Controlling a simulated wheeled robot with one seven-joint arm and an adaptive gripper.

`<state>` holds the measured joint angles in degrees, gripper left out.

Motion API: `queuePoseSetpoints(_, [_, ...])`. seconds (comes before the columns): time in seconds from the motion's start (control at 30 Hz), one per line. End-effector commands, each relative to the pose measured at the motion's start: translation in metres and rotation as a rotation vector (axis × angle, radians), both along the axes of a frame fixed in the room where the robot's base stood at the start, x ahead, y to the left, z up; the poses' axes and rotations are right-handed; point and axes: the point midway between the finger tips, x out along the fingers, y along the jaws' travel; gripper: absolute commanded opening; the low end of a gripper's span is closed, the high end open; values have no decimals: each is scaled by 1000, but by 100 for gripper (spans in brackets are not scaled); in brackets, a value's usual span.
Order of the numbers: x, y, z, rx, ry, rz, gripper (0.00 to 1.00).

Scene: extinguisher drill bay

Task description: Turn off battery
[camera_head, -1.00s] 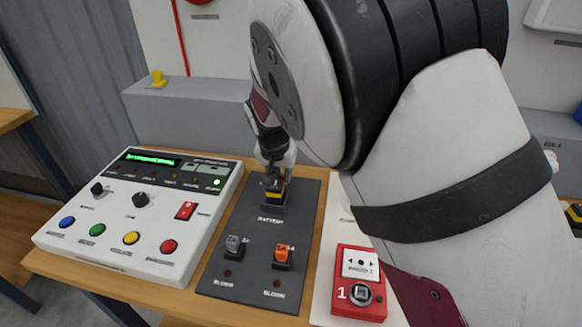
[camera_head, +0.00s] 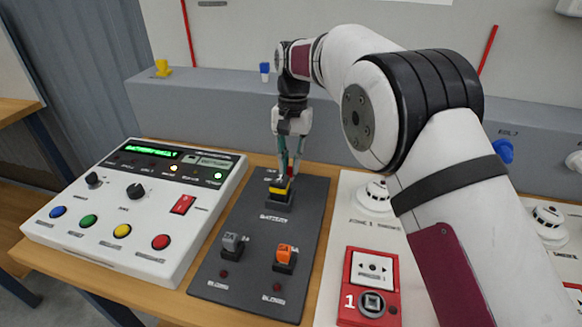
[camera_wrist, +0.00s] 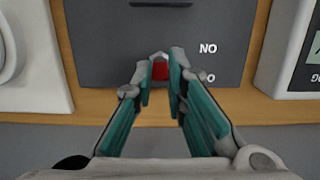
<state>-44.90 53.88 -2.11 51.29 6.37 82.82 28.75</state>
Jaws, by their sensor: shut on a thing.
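The battery switch (camera_head: 280,192) stands on the dark panel (camera_head: 242,262), above the label "BATTERY". It has a yellow band on a dark base, with a bit of red (camera_head: 290,171) showing at its far side. My gripper (camera_head: 288,174) reaches down on it from behind, fingers close together.
Left is a white control box (camera_head: 140,205) with coloured buttons and a lit green display. Grey (camera_head: 232,243) and orange (camera_head: 285,254) fuses sit nearer on the dark panel. Right are a red call point (camera_head: 370,285) and smoke detectors (camera_head: 375,195). A grey ledge (camera_head: 210,110) runs behind.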

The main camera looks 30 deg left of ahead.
Motion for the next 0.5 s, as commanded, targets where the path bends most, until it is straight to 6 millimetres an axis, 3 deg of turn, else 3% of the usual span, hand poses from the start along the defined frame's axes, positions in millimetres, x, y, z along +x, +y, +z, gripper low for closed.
queuePoseSetpoints(0.5, [2, 0, -1, -11, 41, -1, 0])
